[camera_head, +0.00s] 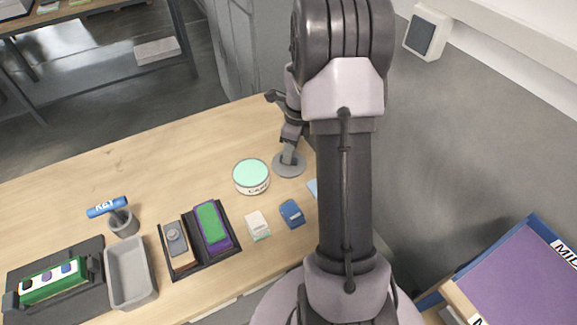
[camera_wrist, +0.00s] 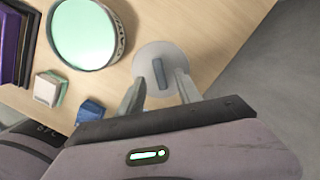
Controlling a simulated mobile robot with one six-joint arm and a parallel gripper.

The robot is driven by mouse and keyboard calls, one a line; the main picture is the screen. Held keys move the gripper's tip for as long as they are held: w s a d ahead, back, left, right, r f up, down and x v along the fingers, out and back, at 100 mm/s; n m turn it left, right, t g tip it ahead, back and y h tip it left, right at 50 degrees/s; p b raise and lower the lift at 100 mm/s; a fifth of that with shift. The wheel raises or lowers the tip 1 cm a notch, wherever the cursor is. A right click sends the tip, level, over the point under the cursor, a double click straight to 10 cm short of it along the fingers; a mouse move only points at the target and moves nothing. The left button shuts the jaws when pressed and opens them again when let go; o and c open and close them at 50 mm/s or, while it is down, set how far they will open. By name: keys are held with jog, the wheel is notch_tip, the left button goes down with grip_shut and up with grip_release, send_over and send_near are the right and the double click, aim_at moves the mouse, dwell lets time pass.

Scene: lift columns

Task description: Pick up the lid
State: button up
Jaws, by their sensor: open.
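The lid, a grey round disc (camera_head: 289,171) with an upright bar handle, lies flat on the wooden table beside a round tin with a mint-green top (camera_head: 251,173). In the wrist view the lid (camera_wrist: 150,56) is just beyond my fingertips, with its handle (camera_wrist: 158,75) between them. My gripper (camera_head: 290,152) is directly over the lid. It is open, and its two fingers (camera_wrist: 160,82) stand on either side of the handle. Whether a finger touches the handle cannot be told. The tin also shows in the wrist view (camera_wrist: 84,36), left of the lid.
A white block (camera_head: 257,224) and a blue block (camera_head: 292,213) lie in front of the tin. A black tray (camera_head: 203,262) holds purple-green and grey-orange blocks. A grey bin (camera_head: 130,273), a cup (camera_head: 124,224) with a blue KEY-labelled item, and a green switch box (camera_head: 54,280) stand left.

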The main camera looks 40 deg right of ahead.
notch_tip(320, 180, down, 3)
jog(key=shift+w+r, duration=0.15)
jog(key=shift+r, duration=0.2)
jog(key=shift+c, duration=0.9)
grip_shut()
